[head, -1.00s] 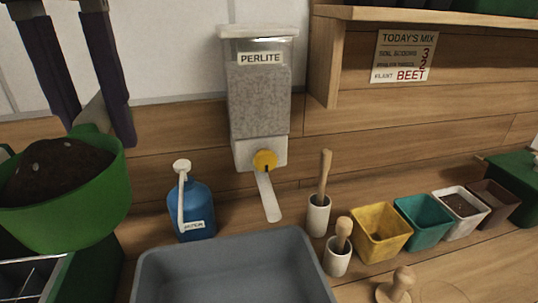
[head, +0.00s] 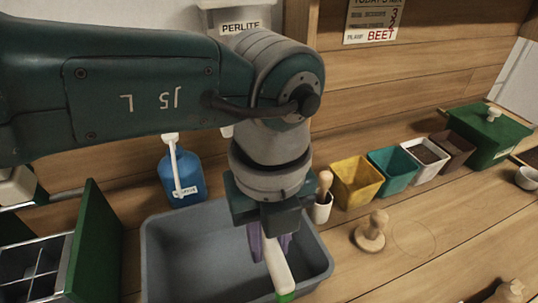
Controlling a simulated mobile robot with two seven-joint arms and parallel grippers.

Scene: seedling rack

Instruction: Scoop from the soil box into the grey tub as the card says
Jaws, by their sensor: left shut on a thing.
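My left gripper (head: 270,243) is over the front part of the grey tub (head: 150,255), its purple fingers shut on the pale handle (head: 279,268) of the scoop. Only a sliver of the scoop's green part (head: 285,298) shows at the bottom edge; its bowl and any contents are out of frame. The visible tub floor looks bare grey; my gripper hides part of it. The card (head: 375,20) on the back boards is cut off at the top; it reads BEET, with red figures above. I cannot identify the soil box in view. My right gripper is not in view.
The perlite dispenser (head: 241,24) is mostly behind my left arm. A blue bottle (head: 182,178) stands behind the tub. Yellow (head: 355,182), teal (head: 390,175) and other pots line the right. A wooden stamp (head: 371,236) stands right of the tub.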

